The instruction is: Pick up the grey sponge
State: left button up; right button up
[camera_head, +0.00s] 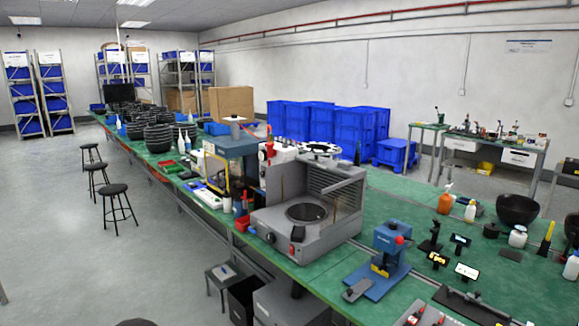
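I cannot make out a grey sponge with certainty. A small flat dark grey object (357,290) lies at the front table edge beside the blue press (388,258); it is too small to tell what it is. Neither of my grippers is in view.
A long green-topped table (460,283) runs from front right to far left. A large grey machine (308,205) stands at its front edge. Stools (117,200) stand at left on open floor.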

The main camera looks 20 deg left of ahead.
aim_at(346, 165)
jog(key=z, duration=0.25)
jog(key=i, duration=0.15)
jog(key=u, duration=0.75)
jog(key=k, duration=0.65)
jog(key=u, duration=0.45)
jog(key=i, duration=1.65)
jog(key=z, duration=0.5)
